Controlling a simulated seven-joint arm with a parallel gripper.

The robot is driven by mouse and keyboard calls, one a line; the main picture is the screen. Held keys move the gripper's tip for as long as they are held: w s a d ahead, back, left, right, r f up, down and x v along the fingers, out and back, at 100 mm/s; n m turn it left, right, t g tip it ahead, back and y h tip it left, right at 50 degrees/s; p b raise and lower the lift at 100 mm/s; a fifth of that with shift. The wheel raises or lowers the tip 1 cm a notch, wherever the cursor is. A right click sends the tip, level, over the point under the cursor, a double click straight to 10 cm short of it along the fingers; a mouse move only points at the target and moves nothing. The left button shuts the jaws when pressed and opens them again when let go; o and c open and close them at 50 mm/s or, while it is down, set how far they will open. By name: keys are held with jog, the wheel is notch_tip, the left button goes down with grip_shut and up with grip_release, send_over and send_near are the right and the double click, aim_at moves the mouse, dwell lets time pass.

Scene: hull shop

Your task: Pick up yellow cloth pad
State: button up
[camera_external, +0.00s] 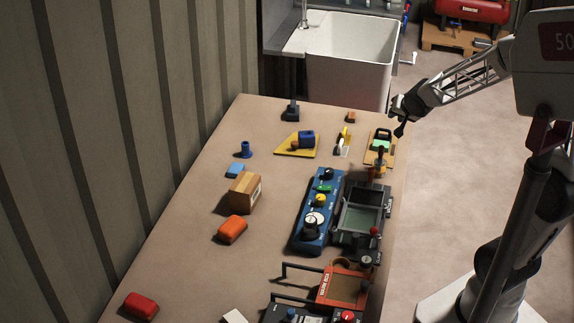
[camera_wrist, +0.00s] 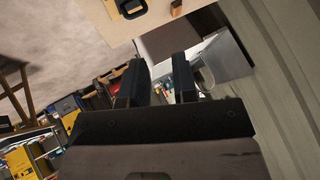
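A flat yellow piece (camera_external: 284,151) lies on the far part of the table, with a blue object (camera_external: 307,137) and a small brown item on top of it. It is the closest match to a yellow cloth pad, but I cannot tell whether it is cloth. A second yellowish flat board (camera_external: 373,159) lies to its right, near the table's right edge, with a green and black item on it. My gripper (camera_external: 400,121) is above and off the table's right edge, apart from both. In the wrist view my gripper (camera_wrist: 159,65) shows two separated fingers with nothing between them.
The table (camera_external: 180,222) also bears a blue control box (camera_external: 303,240), a dark device with a screen (camera_external: 362,218), a cardboard box (camera_external: 243,191), an orange block (camera_external: 232,229) and a red block (camera_external: 140,305). A white sink (camera_external: 347,70) stands beyond.

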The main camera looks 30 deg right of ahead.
jog(key=w+f+m+t+y, duration=0.1)
jog(key=w+f+m+t, duration=0.1)
jog(key=w+f, duration=0.5)
jog(key=m+t+y, duration=0.1)
jog(key=m+y, duration=0.1)
send_near(346, 130)
jog(key=shift+w+d+r, duration=0.1)
jog(key=shift+w+d, duration=0.25)
jog(key=shift+d, duration=0.3)
jog(key=shift+w+a+f+y, duration=0.15)
jog(key=shift+w+f+y, duration=0.25)
jog(key=shift+f, duration=0.1)
jog(key=shift+x, duration=1.3)
jog(key=shift+a+x, duration=0.2)
jog(key=shift+x, duration=2.4)
jog(key=shift+s+f, duration=0.1)
